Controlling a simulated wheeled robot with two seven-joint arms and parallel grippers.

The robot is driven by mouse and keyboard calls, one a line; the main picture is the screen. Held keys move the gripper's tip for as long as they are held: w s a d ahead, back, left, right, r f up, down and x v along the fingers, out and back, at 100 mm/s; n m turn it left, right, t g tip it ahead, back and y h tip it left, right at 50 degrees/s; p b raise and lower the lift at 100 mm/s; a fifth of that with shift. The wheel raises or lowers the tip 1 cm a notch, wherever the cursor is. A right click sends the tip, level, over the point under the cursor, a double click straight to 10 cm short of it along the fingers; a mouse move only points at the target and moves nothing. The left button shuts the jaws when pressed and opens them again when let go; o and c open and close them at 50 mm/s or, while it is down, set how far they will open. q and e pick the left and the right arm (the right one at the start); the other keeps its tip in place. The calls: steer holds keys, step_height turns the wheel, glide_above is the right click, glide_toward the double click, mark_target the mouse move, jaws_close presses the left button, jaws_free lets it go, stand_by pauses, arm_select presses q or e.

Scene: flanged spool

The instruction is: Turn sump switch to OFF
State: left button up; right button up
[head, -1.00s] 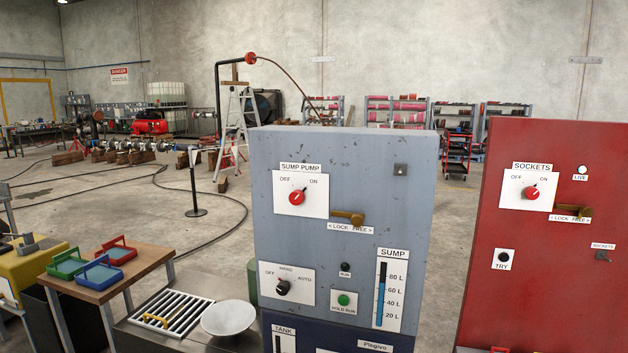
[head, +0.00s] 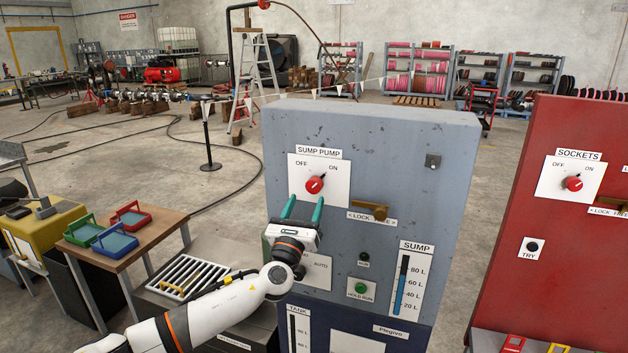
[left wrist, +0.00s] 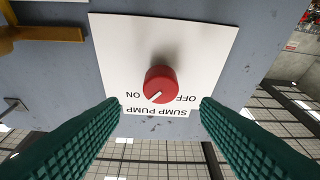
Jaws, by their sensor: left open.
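The sump pump switch is a red round knob (head: 315,184) on a white plate (head: 333,172) marked OFF at left and ON at right, on the grey-blue cabinet (head: 390,135). Its white pointer line aims up and right, toward ON. In the left wrist view the knob (left wrist: 160,84) appears upside down, its line toward ON. My left gripper (head: 303,208) is open and empty just below the knob, its teal fingers pointing up at it. In the left wrist view the fingers (left wrist: 160,103) stand either side of the knob, apart from it. My right gripper is not in view.
A brass lock lever (head: 374,210) sticks out right of the knob, and also shows in the left wrist view (left wrist: 45,34). My left arm covers part of the lower selector plate (head: 318,272). A red sockets cabinet (head: 570,245) with a similar knob (head: 573,184) stands at right.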

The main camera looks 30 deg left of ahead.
mark_target(313, 188)
arm_select(q)
steer(key=p+x, duration=0.1)
steer(key=x, duration=0.4)
steer(key=shift+w+a+f, duration=0.1)
steer(key=shift+w+f, duration=0.05)
steer(key=shift+w, duration=0.05)
steer(key=shift+x, duration=0.8)
steer(key=shift+c, duration=0.9)
steer(key=c, duration=0.8)
